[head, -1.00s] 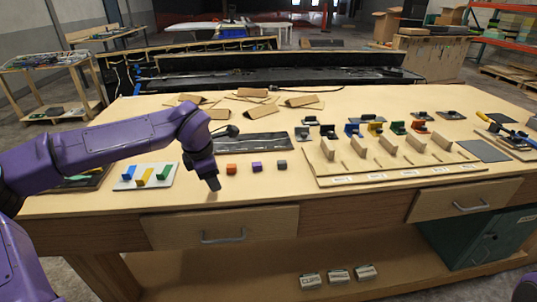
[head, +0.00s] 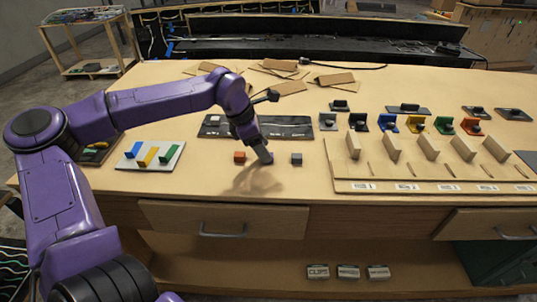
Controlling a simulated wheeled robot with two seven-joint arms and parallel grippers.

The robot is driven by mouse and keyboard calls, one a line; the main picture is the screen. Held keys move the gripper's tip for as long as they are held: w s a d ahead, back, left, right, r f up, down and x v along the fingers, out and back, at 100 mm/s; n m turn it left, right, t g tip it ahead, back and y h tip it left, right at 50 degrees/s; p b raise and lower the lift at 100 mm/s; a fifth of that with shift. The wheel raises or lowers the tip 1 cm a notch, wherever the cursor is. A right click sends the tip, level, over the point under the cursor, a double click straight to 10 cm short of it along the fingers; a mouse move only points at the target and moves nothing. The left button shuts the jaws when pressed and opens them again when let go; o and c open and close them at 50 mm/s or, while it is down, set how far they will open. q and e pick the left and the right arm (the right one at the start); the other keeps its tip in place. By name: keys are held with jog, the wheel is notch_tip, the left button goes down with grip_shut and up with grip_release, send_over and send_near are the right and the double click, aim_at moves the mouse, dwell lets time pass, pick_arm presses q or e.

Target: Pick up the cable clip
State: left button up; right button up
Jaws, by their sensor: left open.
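My left gripper (head: 264,158) points down at the worktable (head: 300,183), low over its front middle, and counts as open; the gap between its fingers is hard to see. A small orange block (head: 239,157) lies just left of it and a small dark grey block (head: 296,159) lies to its right. A purple block that stood between these two is hidden, apparently behind the gripper. I cannot tell which of these small pieces is the cable clip. My right gripper is out of view.
A white plate (head: 127,163) with blue, yellow and green pieces lies left. A dark panel (head: 285,122) lies behind the gripper. A wooden rack (head: 345,185) with upright dividers stands right, with coloured holders behind. Several cardboard pieces lie at the back. Small labelled boxes sit below.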

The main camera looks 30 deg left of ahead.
pick_arm(q)
jog(key=x, duration=0.2)
jog(key=shift+w+d+f, duration=0.1)
jog(key=shift+w+f, duration=0.1)
jog(key=shift+f, duration=0.05)
jog(key=shift+s+r, duration=0.1)
jog(key=shift+s, duration=0.15)
jog(key=shift+w, duration=0.1)
grip_shut()
